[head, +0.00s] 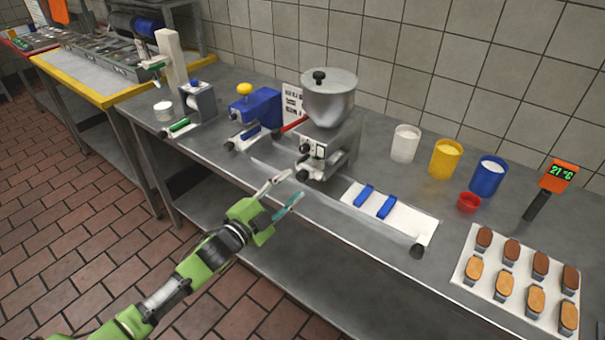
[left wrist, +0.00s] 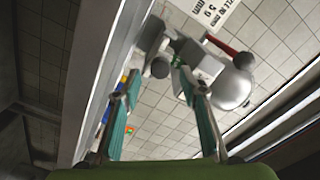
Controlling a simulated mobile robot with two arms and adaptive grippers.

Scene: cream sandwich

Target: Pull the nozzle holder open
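The steel filling machine (head: 342,148) with a round hopper (head: 330,98) stands on the counter near its front edge. Black knobs sit on its front, the lower one (head: 303,175) closest to my gripper. Which part is the nozzle holder, and whether it is open, I cannot tell. My left gripper (head: 284,193) is open and empty, just in front of and below the lower knob, apart from it in the head view. In the left wrist view, the open fingers (left wrist: 160,76) point toward the machine (left wrist: 203,66), which appears tilted. My right gripper is not in view.
A blue machine (head: 262,108) stands left of the filling machine. A white mat (head: 410,222) with blue pieces lies right of it. White, yellow and blue tubs (head: 489,178) stand behind. A tray of cakes (head: 489,270) is at right. The counter's front edge is close to my gripper.

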